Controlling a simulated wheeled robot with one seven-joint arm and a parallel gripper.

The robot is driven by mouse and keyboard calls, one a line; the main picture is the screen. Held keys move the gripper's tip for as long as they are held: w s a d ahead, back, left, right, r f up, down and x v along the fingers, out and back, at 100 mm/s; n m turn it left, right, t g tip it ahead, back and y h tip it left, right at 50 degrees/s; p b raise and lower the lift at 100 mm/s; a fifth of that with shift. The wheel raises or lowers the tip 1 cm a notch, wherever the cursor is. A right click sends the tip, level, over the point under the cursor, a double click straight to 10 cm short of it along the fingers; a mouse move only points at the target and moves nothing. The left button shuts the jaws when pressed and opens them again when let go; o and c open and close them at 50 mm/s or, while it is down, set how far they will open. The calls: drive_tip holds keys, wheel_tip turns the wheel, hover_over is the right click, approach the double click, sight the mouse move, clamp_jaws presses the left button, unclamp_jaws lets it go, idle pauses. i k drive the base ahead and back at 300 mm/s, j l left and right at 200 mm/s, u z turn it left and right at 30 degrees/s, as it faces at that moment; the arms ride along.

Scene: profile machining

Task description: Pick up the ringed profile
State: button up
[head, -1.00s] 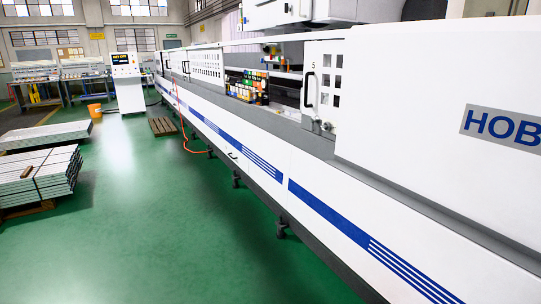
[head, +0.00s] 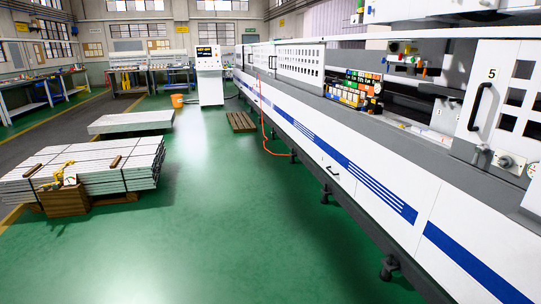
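A strapped stack of long pale metal profiles (head: 100,172) lies on the floor at the left, on wooden supports. A lower, flat stack of pale profiles (head: 131,122) lies behind it. I cannot make out a ring marking any one profile. My gripper is not in view.
A long white machine with blue stripes (head: 330,150) runs along the right side. A white control cabinet (head: 209,85), an orange bucket (head: 177,100) and a wooden pallet (head: 241,121) stand farther back. Workbenches (head: 40,93) line the far left. The green floor (head: 215,210) between is clear.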

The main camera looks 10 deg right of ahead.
sight(448, 141)
drive_tip(key=i, duration=1.9)
drive_tip(key=i+z, duration=0.2)
drive_tip(key=i, duration=0.3)
drive_tip(key=i+j+z, duration=0.25)
drive_tip(key=i, duration=0.3)
drive_tip(key=i+j+z, duration=0.2)
drive_tip(key=i, duration=0.3)
drive_tip(key=i+j+z, duration=0.5)
drive_tip(key=i, duration=0.1)
